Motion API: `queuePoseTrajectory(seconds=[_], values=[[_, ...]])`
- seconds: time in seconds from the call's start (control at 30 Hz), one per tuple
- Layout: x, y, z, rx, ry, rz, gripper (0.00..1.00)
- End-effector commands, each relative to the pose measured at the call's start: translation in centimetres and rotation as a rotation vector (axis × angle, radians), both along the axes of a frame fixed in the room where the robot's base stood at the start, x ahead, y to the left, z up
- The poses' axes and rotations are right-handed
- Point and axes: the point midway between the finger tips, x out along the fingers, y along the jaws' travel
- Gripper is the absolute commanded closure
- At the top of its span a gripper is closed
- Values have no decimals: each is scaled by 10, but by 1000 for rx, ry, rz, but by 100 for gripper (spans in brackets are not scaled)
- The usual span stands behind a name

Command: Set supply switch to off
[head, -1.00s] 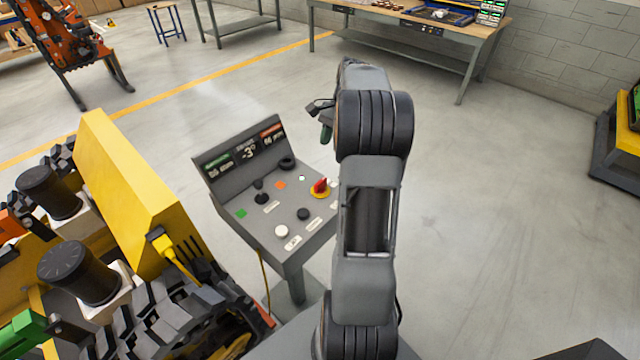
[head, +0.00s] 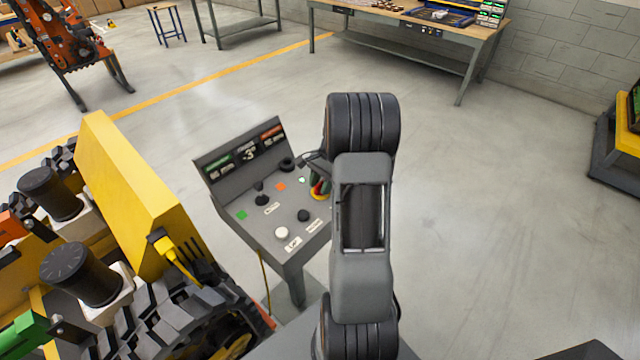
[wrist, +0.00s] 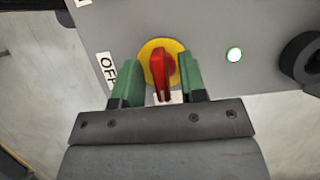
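The supply switch (wrist: 162,72) is a red rotary handle on a yellow round plate, on the right side of the grey control panel (head: 262,222). In the head view the switch (head: 318,190) is partly hidden by my gripper (head: 322,176). In the wrist view my gripper (wrist: 158,82) is open, with one green finger on each side of the red handle and gaps on both sides. The handle lies roughly in line with the fingers. An OFF label (wrist: 106,70) is left of the switch, partly hidden by the left finger.
The panel also carries a black joystick (head: 261,192) and a white button (head: 281,233). A yellow tracked carrier (head: 135,190) stands close left.

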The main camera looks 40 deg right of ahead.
Motion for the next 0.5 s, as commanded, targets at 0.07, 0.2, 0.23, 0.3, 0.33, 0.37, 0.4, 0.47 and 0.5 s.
queuePoseTrajectory(seconds=[0.07, 0.2, 0.23, 0.3, 0.33, 0.37, 0.4, 0.47, 0.5], values=[[0, 0, -1, 0, 0, 0, 62], [0, 0, -1, 0, 0, 1, 62], [0, 0, -1, 0, 0, 1, 62], [0, 0, -1, 0, 0, 1, 65], [0, 0, -1, 0, 0, 1, 67], [0, 0, -1, 0, 0, 1, 70], [0, 0, -1, 0, 0, 1, 74], [0, 0, -1, 0, 0, 1, 80], [0, 0, -1, 0, 0, 1, 84]])
